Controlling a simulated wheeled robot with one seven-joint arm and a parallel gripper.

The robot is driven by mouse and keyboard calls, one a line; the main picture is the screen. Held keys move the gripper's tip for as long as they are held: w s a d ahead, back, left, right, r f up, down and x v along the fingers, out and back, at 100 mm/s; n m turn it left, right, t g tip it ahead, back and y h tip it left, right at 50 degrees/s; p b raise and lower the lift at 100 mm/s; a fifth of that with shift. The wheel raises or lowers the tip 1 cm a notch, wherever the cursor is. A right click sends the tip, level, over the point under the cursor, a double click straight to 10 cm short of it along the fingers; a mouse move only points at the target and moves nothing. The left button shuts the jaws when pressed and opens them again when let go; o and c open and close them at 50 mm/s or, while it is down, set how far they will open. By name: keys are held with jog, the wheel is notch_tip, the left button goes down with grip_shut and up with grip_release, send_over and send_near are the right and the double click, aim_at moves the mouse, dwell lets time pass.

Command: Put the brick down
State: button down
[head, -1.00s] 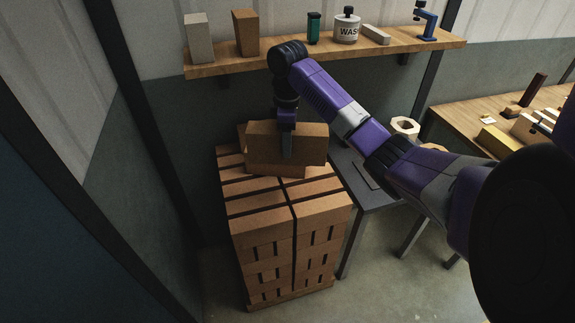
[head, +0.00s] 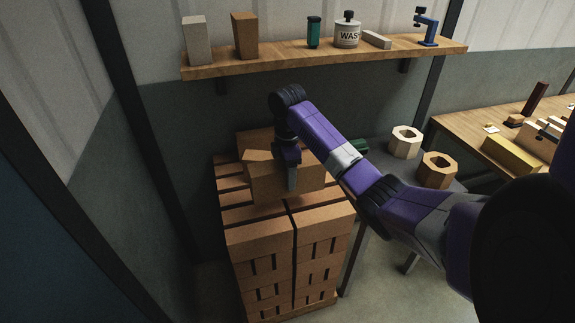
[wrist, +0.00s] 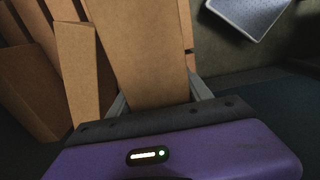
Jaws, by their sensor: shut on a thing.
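My gripper (head: 291,178) is shut on a tan brick (head: 264,182) at the top of a brick stack (head: 263,240). The held brick sits low over the stack's top layer; I cannot tell whether it touches. In the wrist view the brick (wrist: 143,50) runs up between the fingers, with a narrower tan brick (wrist: 78,75) close beside it on the left. Another brick (head: 256,140) lies behind the held one, partly hidden. My gripper and wrist hide part of the held brick's right side.
A wooden shelf (head: 270,62) with blocks, a green bottle and a white tub hangs above. A grey table (head: 383,150) with two hollow hexagonal pieces (head: 406,142) stands right of the stack. A workbench (head: 470,125) with small items is further right.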

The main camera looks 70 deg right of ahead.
jog(key=shift+f+p, duration=0.45)
jog(key=shift+f, duration=3.7)
jog(key=shift+f, duration=0.2)
jog(key=shift+c, duration=2.2)
grip_release()
notch_tip(320, 180, up, 12)
jog(key=shift+r+b, duration=0.1)
jog(key=shift+b, duration=0.3)
